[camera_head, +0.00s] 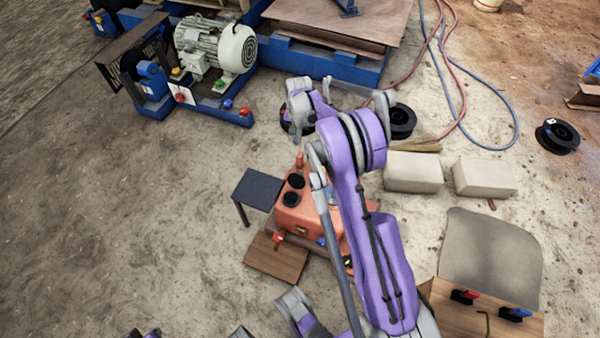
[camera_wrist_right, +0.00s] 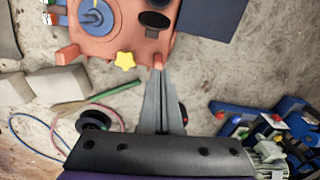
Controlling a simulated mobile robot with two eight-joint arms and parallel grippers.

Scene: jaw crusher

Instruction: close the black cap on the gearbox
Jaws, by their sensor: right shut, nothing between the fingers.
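The orange gearbox (camera_head: 294,214) stands on the ground in the middle of the head view and fills the top of the right wrist view (camera_wrist_right: 105,43). Two black round parts show on its top, one nearer (camera_head: 291,199) and one farther (camera_head: 296,181). The black cap appears to be one of them, apart from the other; which is the lid and which the opening is unclear. The farther one shows as a black oval in the wrist view (camera_wrist_right: 154,20). My right gripper (camera_wrist_right: 159,70) is shut and empty, its tips by an orange peg at the gearbox's far edge.
A yellow star knob (camera_wrist_right: 125,61) sits on the gearbox near my right fingers. A dark little table (camera_head: 258,188) and a brown board (camera_head: 276,258) stand close by. Pale blocks (camera_head: 413,172) lie to the right, a motor (camera_head: 215,50) far left. Ground at left is clear.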

